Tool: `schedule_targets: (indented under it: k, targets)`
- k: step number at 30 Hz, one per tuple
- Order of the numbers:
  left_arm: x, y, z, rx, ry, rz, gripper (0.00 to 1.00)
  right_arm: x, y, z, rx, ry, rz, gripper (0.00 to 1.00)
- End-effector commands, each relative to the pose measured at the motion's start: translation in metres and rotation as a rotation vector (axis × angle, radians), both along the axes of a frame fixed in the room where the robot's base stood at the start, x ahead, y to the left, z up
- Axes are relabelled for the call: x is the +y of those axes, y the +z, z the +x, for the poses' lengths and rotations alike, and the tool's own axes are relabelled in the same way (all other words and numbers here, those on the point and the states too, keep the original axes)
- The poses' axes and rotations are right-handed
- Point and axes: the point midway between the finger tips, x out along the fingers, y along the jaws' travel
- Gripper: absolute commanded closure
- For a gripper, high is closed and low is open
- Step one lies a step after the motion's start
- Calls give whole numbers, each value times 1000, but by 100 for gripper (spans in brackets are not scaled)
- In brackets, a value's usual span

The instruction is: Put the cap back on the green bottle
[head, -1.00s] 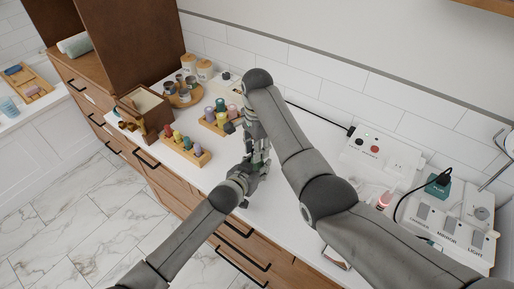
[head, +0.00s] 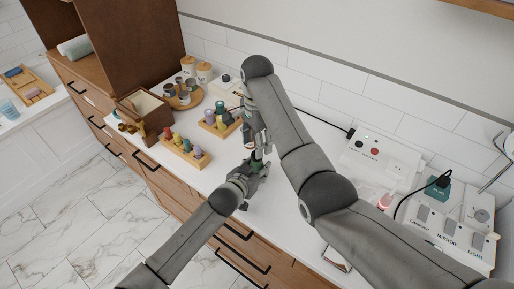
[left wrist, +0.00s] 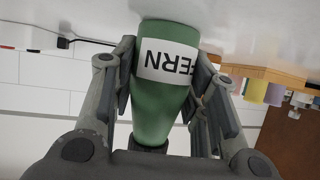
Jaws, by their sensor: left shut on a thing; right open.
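The green bottle (left wrist: 166,95) has a white label reading FERN and fills the middle of the left wrist view, between my left gripper's fingers (left wrist: 165,85). A dark piece (left wrist: 148,146) is at its narrow end; I cannot tell whether this is the cap or the bare neck. In the head view my left gripper (head: 254,170) is shut on the bottle over the counter, and only a small green part of the bottle (head: 257,159) shows. My right gripper (head: 251,144) is open just above the bottle, pointing down. No separate loose cap can be made out.
Wooden racks of colored bottles (head: 187,150) and (head: 217,123) stand left of my grippers. A wooden box (head: 143,112) and a round tray of jars (head: 182,98) are farther left. A switch panel (head: 440,222) is at the right. The white counter (head: 285,215) is clear near my left gripper.

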Motion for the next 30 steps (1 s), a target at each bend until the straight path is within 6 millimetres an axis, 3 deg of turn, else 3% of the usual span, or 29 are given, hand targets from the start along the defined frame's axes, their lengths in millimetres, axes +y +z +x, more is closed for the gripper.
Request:
schedule_targets:
  k: [12, 17, 30]
  targets:
    - [0, -1, 0, 3, 0, 1, 100, 0, 6, 0, 0, 5, 0, 53]
    - [0, -1, 0, 3, 0, 1, 100, 1, 11, 3, -13, 109, 2, 53]
    - [0, -1, 0, 2, 0, 1, 100, 11, 36, 13, -68, 994, -17, 53]
